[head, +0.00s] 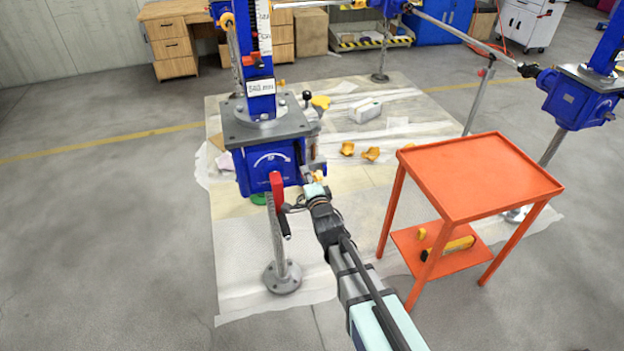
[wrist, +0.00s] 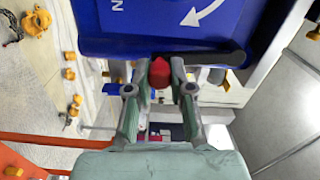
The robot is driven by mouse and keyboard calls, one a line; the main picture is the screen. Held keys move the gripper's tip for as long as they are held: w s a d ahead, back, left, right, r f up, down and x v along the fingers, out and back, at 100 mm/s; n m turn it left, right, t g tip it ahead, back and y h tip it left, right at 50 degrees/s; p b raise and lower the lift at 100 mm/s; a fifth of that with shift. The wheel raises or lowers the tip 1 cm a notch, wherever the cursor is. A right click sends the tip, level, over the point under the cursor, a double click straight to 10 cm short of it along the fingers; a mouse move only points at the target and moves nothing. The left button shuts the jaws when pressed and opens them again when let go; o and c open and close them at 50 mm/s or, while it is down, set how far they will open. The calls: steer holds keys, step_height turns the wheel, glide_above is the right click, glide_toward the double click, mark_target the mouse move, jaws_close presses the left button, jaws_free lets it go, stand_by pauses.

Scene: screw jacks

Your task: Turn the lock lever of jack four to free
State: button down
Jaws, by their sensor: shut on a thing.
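The blue jack (head: 268,165) stands under a grey top plate, with a white arc marking on its front face. In the wrist view its blue face (wrist: 150,22) shows a white curved arrow and a letter N. A red lever tip (wrist: 159,72) sits between my fingertips just below that face; I take it to be the lock lever. My gripper (wrist: 159,82) is shut on it, one finger on each side. In the head view my gripper (head: 316,186) reaches the jack's lower right front, and its fingertips are hard to make out.
An orange cart (head: 480,175) stands close on the right. Yellow parts (head: 369,153) lie on the floor sheet behind. Open floor lies to the left.

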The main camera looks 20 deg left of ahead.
steer(key=shift+s+a+m+b, duration=0.3)
steer(key=shift+a+m+b, duration=0.25)
steer(key=shift+m+b, duration=0.2)
steer(key=c, duration=1)
jaws_free()
steer(key=shift+a, duration=0.1)
steer(key=shift+s, duration=0.1)
steer(key=v, duration=1.2)
